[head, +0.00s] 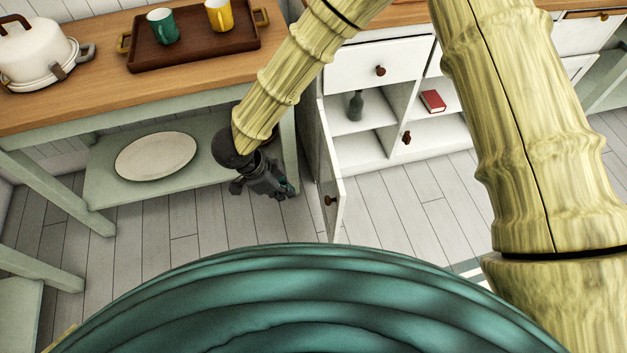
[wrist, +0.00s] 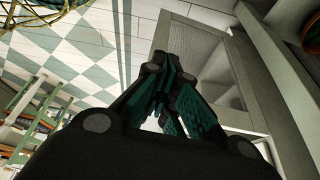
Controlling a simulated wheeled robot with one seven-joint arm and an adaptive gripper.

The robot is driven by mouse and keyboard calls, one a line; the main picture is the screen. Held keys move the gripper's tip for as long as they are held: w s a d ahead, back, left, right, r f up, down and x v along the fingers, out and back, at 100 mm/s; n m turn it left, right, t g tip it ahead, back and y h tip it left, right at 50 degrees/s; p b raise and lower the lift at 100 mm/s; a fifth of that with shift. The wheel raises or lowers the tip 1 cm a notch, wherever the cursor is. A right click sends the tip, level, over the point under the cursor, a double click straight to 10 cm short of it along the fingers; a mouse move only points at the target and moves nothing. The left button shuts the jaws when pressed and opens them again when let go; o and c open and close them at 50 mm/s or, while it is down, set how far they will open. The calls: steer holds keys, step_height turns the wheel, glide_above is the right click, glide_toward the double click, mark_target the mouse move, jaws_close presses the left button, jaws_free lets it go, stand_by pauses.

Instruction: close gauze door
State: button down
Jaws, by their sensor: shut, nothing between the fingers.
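The gauze door (head: 327,165) is the white framed door on the left of the white cabinet (head: 375,75). It stands swung out toward me, seen nearly edge-on, with a dark knob (head: 330,200) near its free end. My gripper (head: 284,190) is shut and empty, just left of the door, on its outer side. In the wrist view the gripper (wrist: 165,62) points toward the pale door frame with its grey mesh panel (wrist: 200,55). I cannot tell whether the fingers touch the door.
A green-legged table with a wooden top (head: 90,95) stands at the left, with a plate (head: 156,156) on its lower shelf. Inside the open cabinet are a dark bottle (head: 356,105) and a red book (head: 433,101). Bare plank floor (head: 400,205) lies in front of the cabinet.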

steer(key=w+d+f, duration=0.2)
steer(key=d+f, duration=0.5)
steer(key=f, duration=0.2)
steer(key=shift+w+d, duration=0.25)
steer(key=shift+w, duration=0.1)
steer(key=shift+d+f, duration=0.1)
stand_by(0.3)
